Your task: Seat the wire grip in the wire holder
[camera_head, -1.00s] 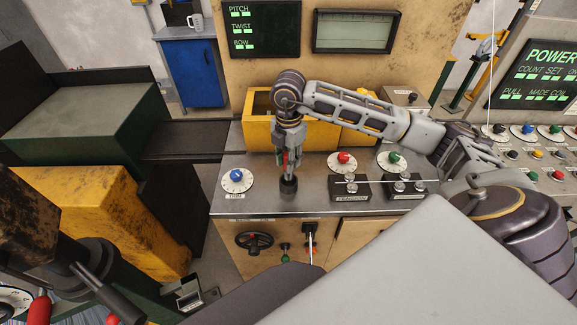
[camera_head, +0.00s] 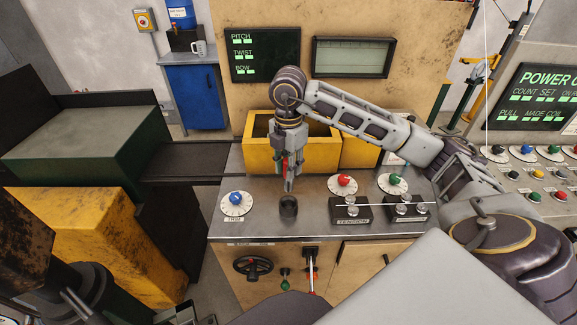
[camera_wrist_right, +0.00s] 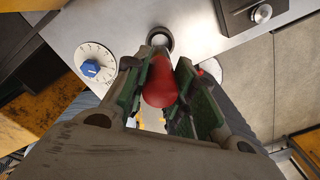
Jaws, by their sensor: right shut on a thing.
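The wire grip (camera_wrist_right: 161,82) is a red piece held between the green-padded fingers of my right gripper (camera_head: 289,183); a little of its red shows in the head view (camera_head: 285,166). The right gripper (camera_wrist_right: 160,75) is shut on it and points down. The wire holder is a short dark round cup (camera_head: 288,207) on the metal console top, directly below the fingertips in the head view. Its round rim (camera_wrist_right: 160,38) shows just beyond the grip in the wrist view. Whether the grip's lower end touches it cannot be told. My left gripper is not seen.
A blue dial (camera_head: 236,202) stands left of the holder. A red-knobbed dial (camera_head: 343,184) and the tension block (camera_head: 350,210) stand to the right. A yellow bin (camera_head: 262,153) is behind. The console top near its front edge is mostly clear.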

